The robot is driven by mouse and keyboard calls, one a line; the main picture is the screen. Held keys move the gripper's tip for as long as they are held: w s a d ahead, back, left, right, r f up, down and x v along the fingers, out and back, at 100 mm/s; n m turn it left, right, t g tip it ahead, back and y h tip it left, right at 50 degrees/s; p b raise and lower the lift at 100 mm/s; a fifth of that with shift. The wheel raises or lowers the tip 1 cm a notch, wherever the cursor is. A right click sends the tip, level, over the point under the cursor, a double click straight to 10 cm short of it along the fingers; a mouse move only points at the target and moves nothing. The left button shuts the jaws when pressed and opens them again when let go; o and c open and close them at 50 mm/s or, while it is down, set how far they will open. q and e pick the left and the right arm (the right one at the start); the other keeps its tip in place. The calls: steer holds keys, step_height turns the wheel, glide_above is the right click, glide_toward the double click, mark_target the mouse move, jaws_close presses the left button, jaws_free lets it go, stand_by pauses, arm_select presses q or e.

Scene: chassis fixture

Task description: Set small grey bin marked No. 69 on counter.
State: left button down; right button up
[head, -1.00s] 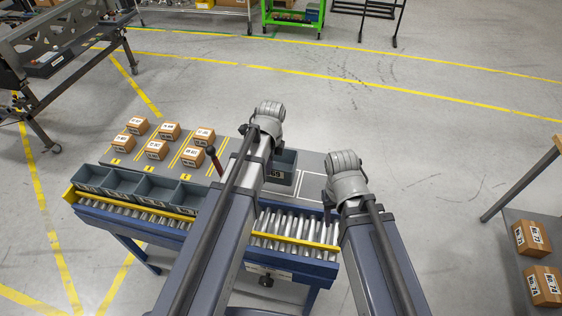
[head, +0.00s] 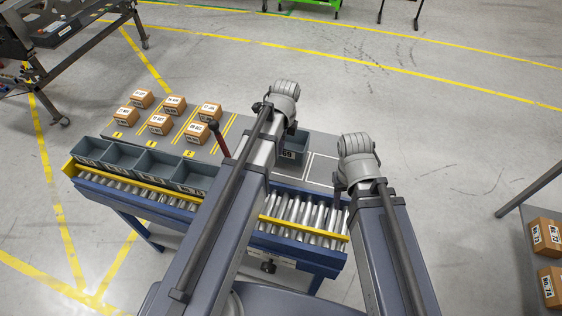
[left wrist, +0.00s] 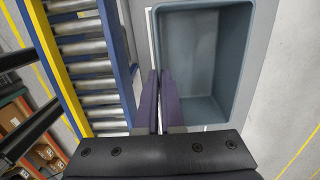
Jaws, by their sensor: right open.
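The small grey bin marked 69 (head: 293,150) is at the counter (head: 322,170), partly hidden behind my left arm. I cannot tell from the head view whether its base touches the surface. In the left wrist view the empty bin (left wrist: 205,55) lies right of the fingers. My left gripper (left wrist: 159,75) has its fingers close together with the bin's near-left rim between them, one finger inside and one outside. In the head view its fingers are hidden below the wrist. My right gripper (head: 338,188) is mostly hidden under its wrist, above the roller track, apart from the bin.
Several grey bins (head: 120,157) stand in a row behind the roller conveyor (head: 290,210). More cartons (head: 545,237) are at far right. White-outlined counter space lies right of the bin.

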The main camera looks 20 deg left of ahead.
mark_target(281, 162)
arm_select(q)
steer(key=shift+f, duration=0.55)
arm_select(e)
steer(key=shift+f, duration=0.55)
arm_select(q)
step_height(281, 162, down, 4)
steer(key=b, duration=0.3)
steer(key=shift+r+b, duration=0.25)
steer(key=shift+b, duration=0.1)
arm_select(e)
step_height(281, 162, down, 4)
steer(key=shift+r, duration=0.25)
arm_select(q)
steer(key=shift+f, duration=0.15)
arm_select(e)
steer(key=shift+f, duration=0.15)
arm_select(q)
steer(key=c, duration=1.1)
jaws_free()
steer(key=shift+o, duration=0.2)
steer(key=shift+r, duration=0.2)
arm_select(e)
steer(key=shift+r, duration=0.2)
